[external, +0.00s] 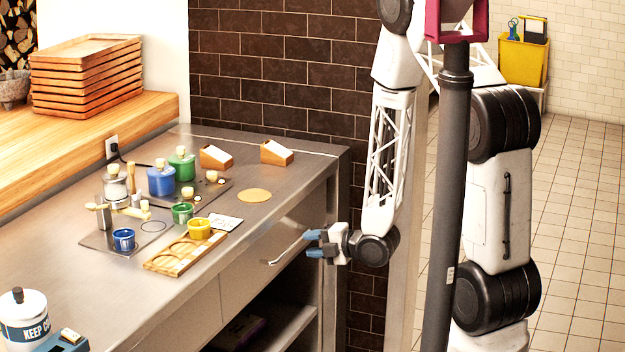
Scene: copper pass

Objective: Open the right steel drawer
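The right steel drawer (245,273) is in the front of the steel counter, under its top, and looks shut. Its pale bar handle (284,252) runs slantwise across the front. My gripper (311,244) is beside the right end of this handle, with its blue fingertips pointing left toward it. The two fingers are apart, one above the other, with a gap between them. I cannot tell whether the handle's end lies between the fingertips or they touch it.
The counter (275,205) carries pots, cups, a wooden holder (180,250) and two small wooden boxes. An open shelf (285,325) lies below the drawer. A brown tiled wall (290,75) stands behind. Tiled floor (585,210) is clear at right.

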